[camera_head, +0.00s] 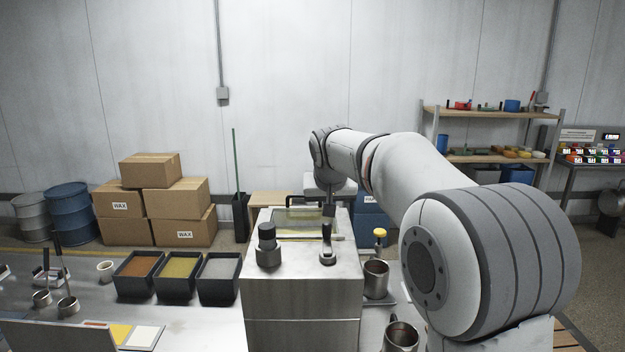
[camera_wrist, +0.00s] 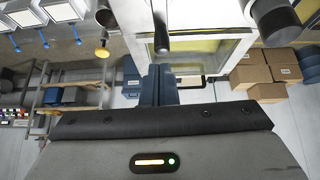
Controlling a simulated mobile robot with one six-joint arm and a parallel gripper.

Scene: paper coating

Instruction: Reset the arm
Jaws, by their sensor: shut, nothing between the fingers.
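My arm reaches from the right over the metal machine (camera_head: 302,285) in the head view. My gripper (camera_head: 328,210) points down near the machine's top, close to its rear right side; the arm hides part of it. In the wrist view the two dark fingers of my gripper (camera_wrist: 158,72) lie together with nothing between them. The machine (camera_wrist: 205,50) shows just beyond the fingertips. Its upright black handle (camera_head: 327,246) and black knob (camera_head: 267,246) stand on the front of its top. I cannot tell whether the fingers touch the machine.
Metal cups (camera_head: 376,279) stand right of the machine, near a yellow-topped object (camera_head: 380,237). Bins of brown (camera_head: 138,285), yellow (camera_head: 178,287) and grey (camera_head: 219,289) material stand left. Wax boxes (camera_head: 176,199) and barrels (camera_head: 70,212) are behind. Shelves (camera_head: 490,111) stand at the back right.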

